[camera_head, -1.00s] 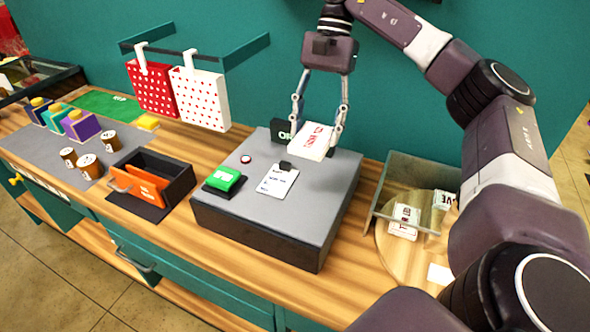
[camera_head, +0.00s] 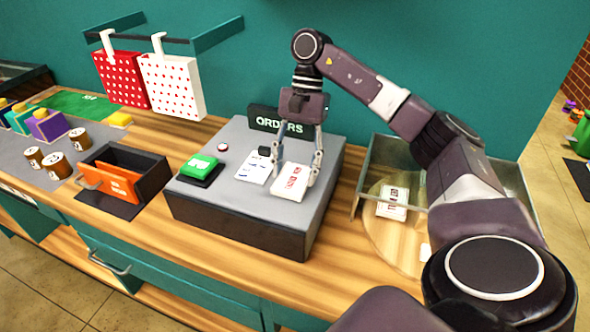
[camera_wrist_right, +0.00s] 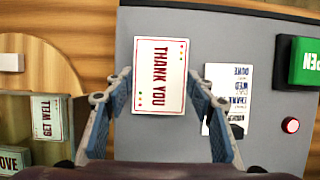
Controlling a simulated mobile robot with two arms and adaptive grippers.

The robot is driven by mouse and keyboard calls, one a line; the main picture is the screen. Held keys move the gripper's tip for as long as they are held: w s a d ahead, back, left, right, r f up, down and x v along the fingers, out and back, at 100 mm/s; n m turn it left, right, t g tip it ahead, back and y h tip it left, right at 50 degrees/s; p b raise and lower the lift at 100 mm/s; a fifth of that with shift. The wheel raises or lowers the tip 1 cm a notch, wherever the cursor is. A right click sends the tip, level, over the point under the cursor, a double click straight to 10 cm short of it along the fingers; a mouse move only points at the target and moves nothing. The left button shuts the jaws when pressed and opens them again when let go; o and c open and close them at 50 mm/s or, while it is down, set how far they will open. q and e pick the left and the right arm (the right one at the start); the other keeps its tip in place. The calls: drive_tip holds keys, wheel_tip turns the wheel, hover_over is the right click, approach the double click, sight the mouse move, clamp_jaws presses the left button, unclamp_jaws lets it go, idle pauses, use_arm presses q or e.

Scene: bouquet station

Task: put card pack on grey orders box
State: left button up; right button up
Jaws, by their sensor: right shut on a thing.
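The card pack (camera_head: 290,183) is white with red lettering. It reads THANK YOU in the right wrist view (camera_wrist_right: 160,75). My right gripper (camera_head: 294,177) is shut on the card pack, fingers on either side of it. The pack is over the right part of the grey top of the orders box (camera_head: 230,206); I cannot tell whether it touches the surface. The grey top also shows in the right wrist view (camera_wrist_right: 218,45). My left gripper is not in view.
A paper list (camera_head: 254,168), a green button block (camera_head: 199,166), a small red button (camera_head: 222,146) and a black ORDERS sign (camera_head: 278,122) are on the box. A clear-walled tray (camera_head: 437,207) with other card packs stands right of it. An orange-fronted drawer box (camera_head: 118,186) is left.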

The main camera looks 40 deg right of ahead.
drive_tip(key=shift+f, duration=0.55)
drive_tip(key=o, duration=0.7)
drive_tip(key=shift+f, duration=0.15)
drive_tip(key=o, duration=0.5)
